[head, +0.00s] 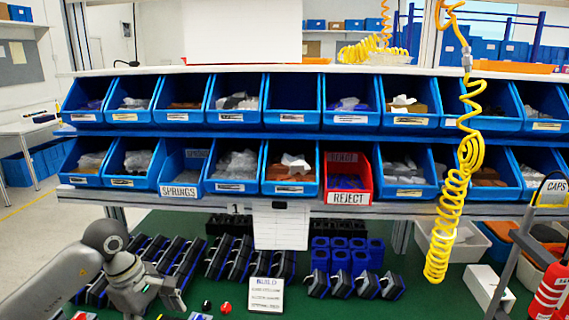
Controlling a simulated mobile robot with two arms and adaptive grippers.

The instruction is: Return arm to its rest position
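My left arm (84,268) comes in from the lower left and bends over the green work surface (400,290). Its gripper end (172,294) is low in the picture, in front of the rows of black and blue parts (180,258). The fingers are small and partly hidden, so I cannot tell whether they are open or shut. I see nothing clearly held. My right arm and gripper are not in view.
Two rows of blue bins (237,100) and a red REJECT bin (348,178) stand behind. A yellow coiled hose (452,215) hangs at the right. A BUILD card (267,294) and small red and black buttons (226,307) are right of the gripper.

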